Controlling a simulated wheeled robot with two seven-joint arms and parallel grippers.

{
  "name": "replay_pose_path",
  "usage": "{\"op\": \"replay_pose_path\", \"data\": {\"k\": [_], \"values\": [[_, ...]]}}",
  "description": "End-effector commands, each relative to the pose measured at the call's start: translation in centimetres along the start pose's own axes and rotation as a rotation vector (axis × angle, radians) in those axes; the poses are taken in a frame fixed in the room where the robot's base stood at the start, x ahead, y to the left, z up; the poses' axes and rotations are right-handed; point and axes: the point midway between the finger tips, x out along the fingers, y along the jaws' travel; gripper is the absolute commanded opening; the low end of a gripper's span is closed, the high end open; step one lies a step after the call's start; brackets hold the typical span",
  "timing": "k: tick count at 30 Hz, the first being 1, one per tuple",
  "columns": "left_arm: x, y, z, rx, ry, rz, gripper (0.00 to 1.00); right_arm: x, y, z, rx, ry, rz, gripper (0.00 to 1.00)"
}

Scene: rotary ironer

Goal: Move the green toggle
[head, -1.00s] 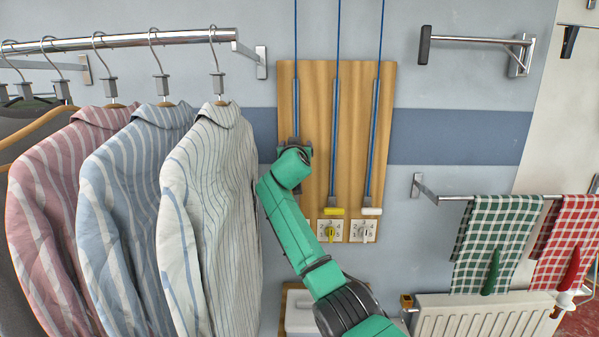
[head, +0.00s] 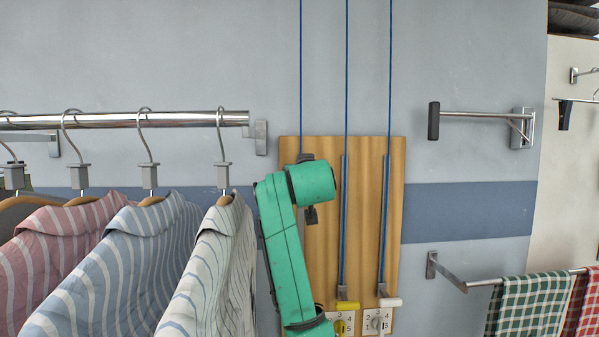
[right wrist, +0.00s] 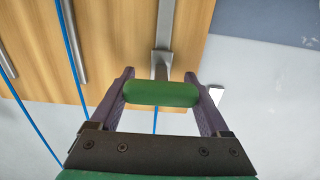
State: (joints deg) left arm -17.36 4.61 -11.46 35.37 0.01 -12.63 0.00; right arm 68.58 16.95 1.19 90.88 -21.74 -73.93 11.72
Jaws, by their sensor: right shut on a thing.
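The green toggle (right wrist: 160,93) lies crosswise between the two fingers of my right gripper (right wrist: 158,92) in the right wrist view. The gripper is shut on its two ends. A grey metal strip (right wrist: 164,30) runs from the toggle along the wooden board (right wrist: 112,20). In the head view my green right arm covers the toggle and most of the gripper, in front of the board's upper left part (head: 323,240). My left gripper is in neither view.
Striped shirts (head: 215,265) hang close to the left of my arm. A wall bracket (head: 480,114) and a towel rail (head: 455,276) stand out on the right.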

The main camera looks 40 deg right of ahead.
Motion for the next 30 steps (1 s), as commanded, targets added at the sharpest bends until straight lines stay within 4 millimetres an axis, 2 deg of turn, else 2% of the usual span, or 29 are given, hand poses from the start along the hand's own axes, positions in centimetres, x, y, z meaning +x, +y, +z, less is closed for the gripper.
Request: {"op": "replay_pose_path", "data": {"k": [2,3,4,5,12,16,20,24,27,30], "values": [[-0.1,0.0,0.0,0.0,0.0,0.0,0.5,-0.2,0.1,-0.6,0.003,0.016,-0.001,0.0],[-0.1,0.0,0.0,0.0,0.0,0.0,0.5,-0.2,0.1,-0.7,0.003,0.017,-0.001,0.84],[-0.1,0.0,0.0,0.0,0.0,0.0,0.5,-0.2,0.1,-0.7,0.003,0.018,-0.001,0.95],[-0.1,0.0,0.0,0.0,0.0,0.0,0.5,-0.2,0.1,-0.7,0.003,0.018,-0.001,1.0],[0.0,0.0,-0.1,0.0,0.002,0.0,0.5,-0.2,0.0,-0.4,0.002,0.012,-0.001,1.0],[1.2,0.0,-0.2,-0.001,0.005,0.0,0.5,-1.6,0.0,0.0,0.004,0.014,-0.002,1.0],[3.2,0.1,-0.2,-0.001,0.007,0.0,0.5,-5.0,0.0,0.3,0.006,0.018,-0.003,1.0],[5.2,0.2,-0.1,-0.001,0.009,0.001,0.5,-9.3,0.0,0.3,0.006,0.019,-0.003,1.0],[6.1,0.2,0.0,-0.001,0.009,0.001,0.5,-12.0,0.0,0.1,0.005,0.019,-0.003,1.0],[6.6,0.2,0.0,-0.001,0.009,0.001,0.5,-13.7,0.0,-0.1,0.004,0.017,-0.003,1.0]]}}
